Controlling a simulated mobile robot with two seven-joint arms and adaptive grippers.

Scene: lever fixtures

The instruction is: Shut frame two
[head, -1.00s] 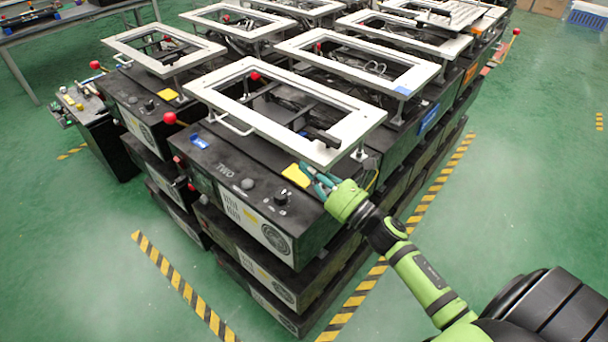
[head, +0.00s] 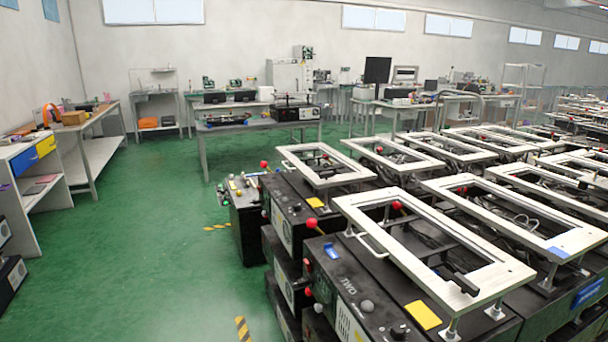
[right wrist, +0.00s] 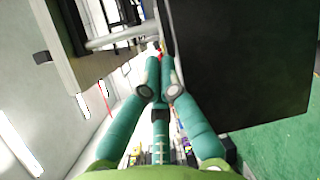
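Frame two (head: 490,287) is a white rectangular frame on short posts above the black box marked TWO (head: 353,287). It lies about flat, with a bar handle (head: 372,249) on its left side. Red ball knobs (head: 311,223) stand at the box's far left corner. My right gripper (right wrist: 159,62) has teal fingers brought together at the tips, with nothing seen between them. In the right wrist view, a pale frame edge with a bar (right wrist: 115,38) is at upper left and a dark box side (right wrist: 235,65) at right. My left gripper is not in view.
Similar frames on black boxes stand close behind and to the right, such as one far left (head: 325,178). Green floor (head: 150,260) is open at left. Tables stand farther back.

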